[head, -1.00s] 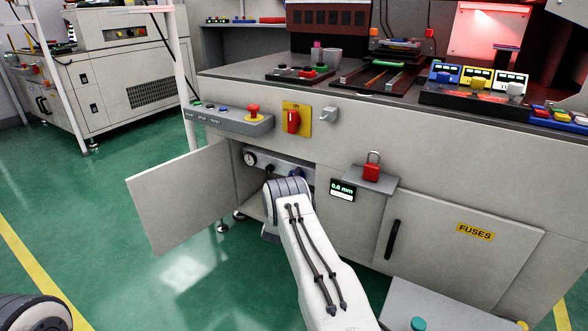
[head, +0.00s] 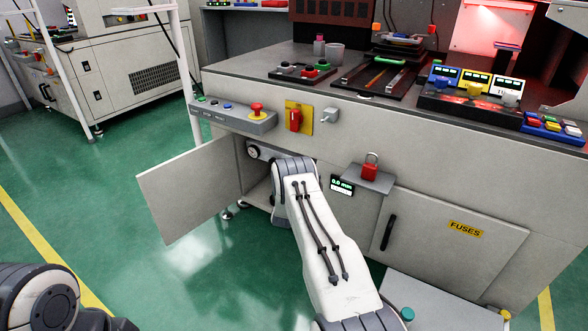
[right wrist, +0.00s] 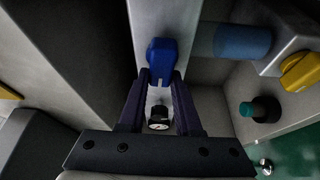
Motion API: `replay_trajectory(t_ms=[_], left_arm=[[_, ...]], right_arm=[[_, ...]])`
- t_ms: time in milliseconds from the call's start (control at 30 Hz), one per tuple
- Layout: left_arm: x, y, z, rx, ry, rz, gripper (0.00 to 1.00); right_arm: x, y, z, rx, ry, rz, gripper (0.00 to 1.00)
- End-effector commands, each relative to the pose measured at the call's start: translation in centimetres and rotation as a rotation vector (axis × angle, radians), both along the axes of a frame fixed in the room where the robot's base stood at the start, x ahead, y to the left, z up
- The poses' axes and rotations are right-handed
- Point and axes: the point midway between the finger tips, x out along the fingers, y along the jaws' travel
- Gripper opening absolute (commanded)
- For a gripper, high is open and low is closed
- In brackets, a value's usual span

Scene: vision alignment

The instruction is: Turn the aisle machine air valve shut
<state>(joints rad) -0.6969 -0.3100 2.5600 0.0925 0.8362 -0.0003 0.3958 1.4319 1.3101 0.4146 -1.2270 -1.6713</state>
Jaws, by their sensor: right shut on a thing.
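In the right wrist view, the blue valve handle (right wrist: 162,58) sits on a pale panel strip. My right gripper (right wrist: 160,80) is shut on its near part, one dark finger on each side. A round gauge (right wrist: 158,122) shows between the fingers, closer to the gripper base. In the head view, my right arm reaches into the open lower cabinet, hiding the gripper and valve. The gauge also shows there (head: 253,153), left of the arm. My left gripper is out of view; only part of my left arm shows at lower left.
The open cabinet door (head: 190,190) stands left of my right arm. A ledge with a red padlock (head: 369,168) and a small display (head: 342,186) are on the right. A blue cylinder (right wrist: 242,42) lies right of the handle in the wrist view.

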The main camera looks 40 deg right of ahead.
Motion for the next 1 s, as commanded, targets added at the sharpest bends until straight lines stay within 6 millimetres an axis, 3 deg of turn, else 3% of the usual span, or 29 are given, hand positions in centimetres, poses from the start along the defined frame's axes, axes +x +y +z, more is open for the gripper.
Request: replay_trajectory(t_ms=[700,733,800,1000], left_arm=[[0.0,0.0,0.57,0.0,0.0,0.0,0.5],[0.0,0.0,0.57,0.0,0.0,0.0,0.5],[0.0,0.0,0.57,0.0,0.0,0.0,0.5],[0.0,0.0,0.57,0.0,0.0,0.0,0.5]], right_arm=[[-0.3,-0.11,-0.51,-0.026,0.079,-0.006,0.0],[-0.3,-0.12,-0.51,-0.026,0.079,-0.006,0.36],[-0.28,-0.11,-0.5,-0.026,0.079,-0.006,0.62],[-0.1,0.0,-0.32,-0.027,0.074,-0.003,0.62]])
